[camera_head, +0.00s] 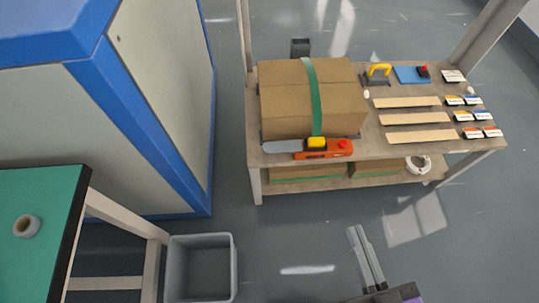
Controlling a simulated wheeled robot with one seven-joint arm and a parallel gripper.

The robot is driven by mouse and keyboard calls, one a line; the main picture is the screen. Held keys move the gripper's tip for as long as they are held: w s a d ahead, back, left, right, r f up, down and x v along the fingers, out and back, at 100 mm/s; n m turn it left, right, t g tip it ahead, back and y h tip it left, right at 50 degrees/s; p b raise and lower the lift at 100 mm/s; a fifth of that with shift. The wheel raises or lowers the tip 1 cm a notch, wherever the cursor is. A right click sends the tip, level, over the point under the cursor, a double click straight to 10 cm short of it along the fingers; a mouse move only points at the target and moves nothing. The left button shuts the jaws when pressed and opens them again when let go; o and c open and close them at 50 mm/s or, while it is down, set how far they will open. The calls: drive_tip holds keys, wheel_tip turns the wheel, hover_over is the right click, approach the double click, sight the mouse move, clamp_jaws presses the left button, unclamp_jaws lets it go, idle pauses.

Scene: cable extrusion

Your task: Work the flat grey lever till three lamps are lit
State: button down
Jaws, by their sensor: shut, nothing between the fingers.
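A flat grey lever (282,146) lies level along the front edge of the bench, left of an orange tool (322,155). The tool has a yellow block (316,142) on top and a red knob (343,144) at its right end. A green strap (315,95) runs over a brown carton (280,85) down to the tool. I cannot make out any lamps or whether they are lit. My gripper (357,230) is shut and empty, over the floor in front of the bench, apart from the lever and below it to the right in the picture.
A grey bin (202,268), green table (50,200) and blue-framed cabinet (150,90) stand left. Floor before the bench is clear.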

drive_tip(key=w+a+f+n+y+b, duration=0.1)
drive_tip(key=w+a+f+b, duration=0.5)
drive_tip(key=w+a+f, duration=0.3)
drive_tip(key=w+a+f+n+y+b, duration=0.1)
drive_tip(key=w+a+f+b, duration=0.5)
drive_tip(key=w, duration=0.6)
drive_tip(key=w+d+f+m+g+h, duration=0.1)
drive_tip(key=w+d+f+m+h, duration=0.1)
drive_tip(key=w+f+m+h, duration=0.1)
wheel_tip(320, 180, down, 2)
drive_tip(key=shift+w+f+g+h, duration=0.1)
drive_tip(key=shift+w+g+h, duration=0.25)
drive_tip(key=shift+h, duration=0.15)
drive_tip(key=shift+d, duration=0.1)
drive_tip(key=b, duration=0.2)
hover_over(268, 152)
wheel_tip(268, 152, down, 3)
drive_tip(key=shift+s+r, duration=0.1)
drive_tip(key=shift+r, duration=0.1)
drive_tip(key=f, duration=0.2)
drive_tip(key=b, duration=0.1)
drive_tip(key=shift+s+f, duration=0.25)
drive_tip(key=shift+f, duration=0.7)
